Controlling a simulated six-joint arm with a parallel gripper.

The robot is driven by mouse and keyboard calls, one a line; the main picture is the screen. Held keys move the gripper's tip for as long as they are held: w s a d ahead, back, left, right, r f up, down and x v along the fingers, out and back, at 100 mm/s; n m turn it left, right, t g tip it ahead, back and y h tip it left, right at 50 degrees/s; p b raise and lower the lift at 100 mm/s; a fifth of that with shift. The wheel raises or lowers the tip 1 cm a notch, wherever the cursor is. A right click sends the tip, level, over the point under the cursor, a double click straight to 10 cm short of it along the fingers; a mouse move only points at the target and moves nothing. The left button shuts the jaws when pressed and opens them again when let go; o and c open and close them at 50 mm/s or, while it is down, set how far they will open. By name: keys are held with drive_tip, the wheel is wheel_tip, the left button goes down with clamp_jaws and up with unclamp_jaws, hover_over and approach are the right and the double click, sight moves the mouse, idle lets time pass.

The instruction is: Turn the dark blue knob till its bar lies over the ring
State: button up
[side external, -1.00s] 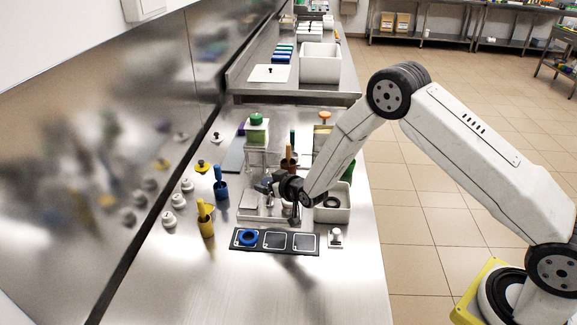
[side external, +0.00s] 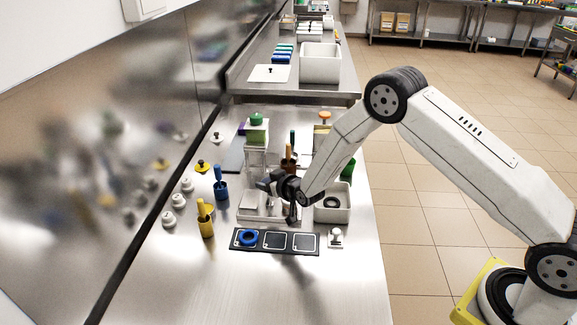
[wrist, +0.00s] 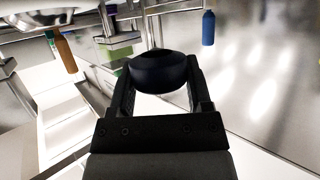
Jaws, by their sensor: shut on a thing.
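The dark blue knob (wrist: 160,72) shows in the wrist view as a rounded, nearly black body between my fingers. My gripper (wrist: 156,68) is shut on it, with one finger on each side. In the side external view my gripper (side external: 265,185) points left, at the front of the small machine on the bench, and hides the knob there. I cannot make out the knob's bar or the ring mark in either view, so the angle between them cannot be told.
A black panel (side external: 290,250) with a blue ring-shaped piece (side external: 248,237) lies in front. A white bin (side external: 345,213) stands right of my gripper.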

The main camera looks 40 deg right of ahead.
drive_tip(key=shift+n+y, duration=0.8)
drive_tip(key=shift+y, duration=0.1)
drive_tip(key=shift+d+n+g+y, duration=0.1)
drive_tip(key=shift+n+g+y, duration=0.6)
drive_tip(key=shift+n+y, duration=1)
drive_tip(key=shift+n+g+y, duration=1.1)
drive_tip(key=shift+n+y, duration=0.7)
drive_tip(key=shift+y, duration=0.2)
drive_tip(key=o, duration=1.3)
drive_tip(key=shift+r, duration=0.1)
